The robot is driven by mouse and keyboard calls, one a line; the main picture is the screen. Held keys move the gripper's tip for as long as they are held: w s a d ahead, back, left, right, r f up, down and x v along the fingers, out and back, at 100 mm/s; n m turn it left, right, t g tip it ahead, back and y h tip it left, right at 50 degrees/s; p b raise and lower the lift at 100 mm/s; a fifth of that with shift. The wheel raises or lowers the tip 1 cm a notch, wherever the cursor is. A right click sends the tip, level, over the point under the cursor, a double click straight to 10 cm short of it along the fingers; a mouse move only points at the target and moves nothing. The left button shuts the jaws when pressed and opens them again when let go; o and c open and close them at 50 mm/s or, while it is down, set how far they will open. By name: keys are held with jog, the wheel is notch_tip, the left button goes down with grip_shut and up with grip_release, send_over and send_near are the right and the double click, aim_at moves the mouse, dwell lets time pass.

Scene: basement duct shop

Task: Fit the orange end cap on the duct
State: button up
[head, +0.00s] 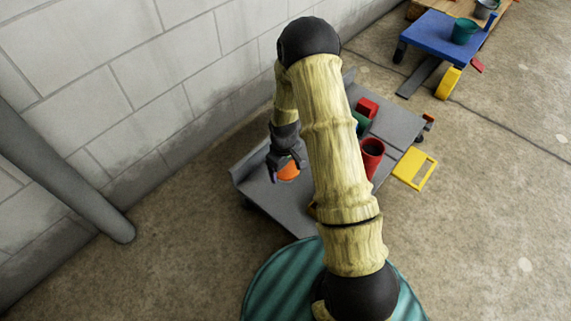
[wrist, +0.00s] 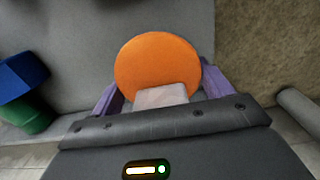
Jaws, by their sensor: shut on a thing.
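The orange end cap (wrist: 157,65) is a round disc between the two purple fingers of my gripper (wrist: 162,88) in the wrist view. A pale block (wrist: 161,96) covers part of its near edge. In the head view the orange cap (head: 289,171) shows under my gripper (head: 279,171), over the grey platform of a low cart. My gripper is shut on the cap. A grey round duct (head: 60,172) slants down the wall at the left, with its lower end near the floor, apart from my gripper. A grey cylinder (wrist: 301,112), possibly this duct, shows in the wrist view.
The grey cart (head: 398,119) carries a red cup (head: 371,154), a red block (head: 367,106) and a green piece. A blue cart (head: 440,33) stands farther back. Bare floor separates the grey cart from the duct. My arm hides part of the cart.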

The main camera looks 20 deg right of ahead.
notch_tip(320, 180, up, 22)
jog(key=m+p, duration=0.6)
jog(key=p, duration=0.7)
jog(key=shift+w+d+f+m, duration=0.15)
jog(key=shift+w+m, duration=0.15)
jog(key=shift+w, duration=0.15)
